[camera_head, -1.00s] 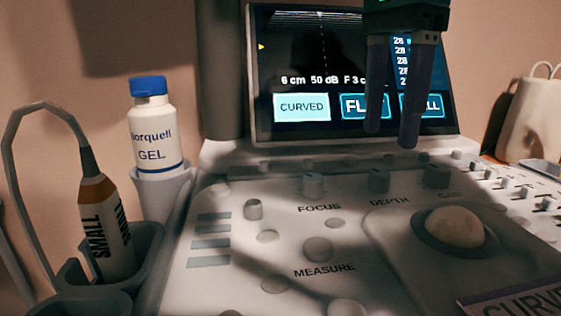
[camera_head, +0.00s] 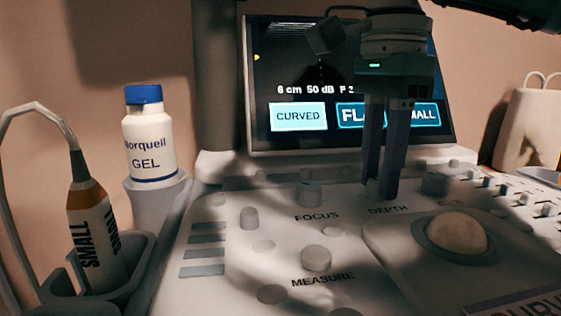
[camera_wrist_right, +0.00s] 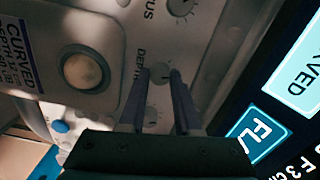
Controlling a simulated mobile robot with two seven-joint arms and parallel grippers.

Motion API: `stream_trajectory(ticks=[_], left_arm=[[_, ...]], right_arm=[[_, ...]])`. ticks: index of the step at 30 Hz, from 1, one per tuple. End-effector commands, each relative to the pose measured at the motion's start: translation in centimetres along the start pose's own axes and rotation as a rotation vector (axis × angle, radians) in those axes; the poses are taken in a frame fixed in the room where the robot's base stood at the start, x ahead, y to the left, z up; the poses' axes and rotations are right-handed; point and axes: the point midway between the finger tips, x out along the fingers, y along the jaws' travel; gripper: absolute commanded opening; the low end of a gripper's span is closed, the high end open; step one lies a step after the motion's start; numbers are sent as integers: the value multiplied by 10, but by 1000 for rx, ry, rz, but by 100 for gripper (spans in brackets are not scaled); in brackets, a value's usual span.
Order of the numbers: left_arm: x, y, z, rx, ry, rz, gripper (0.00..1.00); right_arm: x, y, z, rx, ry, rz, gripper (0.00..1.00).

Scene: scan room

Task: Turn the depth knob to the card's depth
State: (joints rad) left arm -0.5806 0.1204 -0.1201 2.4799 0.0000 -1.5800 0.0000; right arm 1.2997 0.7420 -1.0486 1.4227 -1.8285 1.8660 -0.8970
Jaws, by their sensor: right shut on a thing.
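The depth knob (camera_head: 372,188) is on the console above the word DEPTH, mostly hidden behind my fingers in the head view. In the right wrist view the knob (camera_wrist_right: 160,73) shows between my fingertips. My right gripper (camera_head: 382,192) reaches down from above and is shut on the depth knob; it also shows in the wrist view (camera_wrist_right: 159,78). The screen (camera_head: 300,68) reads 6 cm, 50 dB. My left gripper is not in view.
The focus knob (camera_head: 310,193) is to the left of the depth knob, the gain knob (camera_head: 435,184) to its right. The trackball (camera_head: 456,236) is below right. A gel bottle (camera_head: 148,138) and a probe labelled SMALL (camera_head: 92,235) stand in holders at the left.

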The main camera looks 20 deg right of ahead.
Motion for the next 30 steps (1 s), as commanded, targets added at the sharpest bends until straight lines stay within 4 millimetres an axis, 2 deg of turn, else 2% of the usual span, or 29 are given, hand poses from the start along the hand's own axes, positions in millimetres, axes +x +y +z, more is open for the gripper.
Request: stream_trajectory(ticks=[1, 6, 7, 20, 30], left_arm=[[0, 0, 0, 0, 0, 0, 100], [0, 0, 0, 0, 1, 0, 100], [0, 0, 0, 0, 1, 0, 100], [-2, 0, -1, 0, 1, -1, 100], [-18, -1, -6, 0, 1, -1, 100]], right_arm=[[0, 0, 0, 0, 0, 0, 20], [0, 0, 0, 0, 0, 0, 1], [0, 0, 0, 0, 0, 0, 0], [-1, 0, 0, 18, 0, 1, 0], [-4, 0, 0, 199, -1, 2, 0]])
